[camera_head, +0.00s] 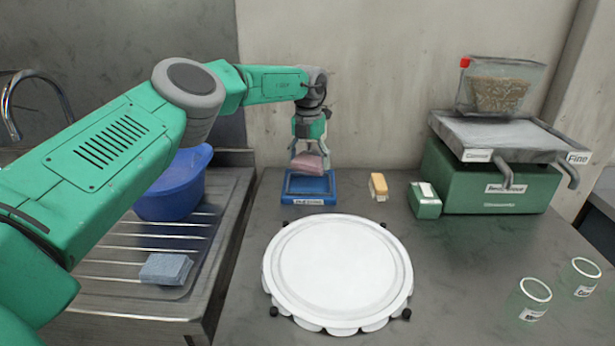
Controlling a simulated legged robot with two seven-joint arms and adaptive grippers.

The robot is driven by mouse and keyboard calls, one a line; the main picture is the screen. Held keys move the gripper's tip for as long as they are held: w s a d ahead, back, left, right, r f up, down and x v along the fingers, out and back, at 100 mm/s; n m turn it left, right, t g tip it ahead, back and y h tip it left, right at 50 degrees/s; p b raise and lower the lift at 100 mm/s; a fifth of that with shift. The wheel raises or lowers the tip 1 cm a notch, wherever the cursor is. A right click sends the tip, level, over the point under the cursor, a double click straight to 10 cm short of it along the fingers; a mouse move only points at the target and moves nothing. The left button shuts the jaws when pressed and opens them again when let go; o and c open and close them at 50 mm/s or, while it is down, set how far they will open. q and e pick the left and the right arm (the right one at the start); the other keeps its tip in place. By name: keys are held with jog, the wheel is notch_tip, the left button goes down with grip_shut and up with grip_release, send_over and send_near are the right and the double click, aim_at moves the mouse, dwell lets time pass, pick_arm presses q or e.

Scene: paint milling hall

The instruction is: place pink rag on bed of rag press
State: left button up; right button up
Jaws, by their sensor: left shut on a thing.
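My left gripper (309,149) points down at the back of the counter, shut on the pink rag (309,163). The rag hangs folded between the fingers, over the rag press (309,200), a low blue frame with a label on its front. The rag hides part of the press bed, and I cannot tell whether it touches the bed. My right gripper is not in view.
A large white round lid (338,268) fills the middle front. Glass jars (534,297) are front right.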

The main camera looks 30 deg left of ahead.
aim_at(306, 186)
pick_arm(q)
jog(key=f, duration=0.4)
jog(key=shift+d+f, duration=0.15)
jog(key=shift+d, duration=0.2)
jog(key=shift+a+f, duration=0.15)
jog(key=shift+a, duration=0.35)
jog(key=o, duration=1.1)
jog(key=shift+a+f, duration=0.1)
jog(key=shift+a, duration=0.15)
jog(key=shift+d+r, duration=0.3)
jog(key=shift+d, duration=0.2)
jog(key=r, duration=1.1)
jog(key=shift+a, duration=0.35)
jog(key=shift+d+r, duration=0.4)
jog(key=shift+r, duration=0.05)
jog(key=shift+a+f, duration=0.1)
jog(key=shift+a, duration=0.15)
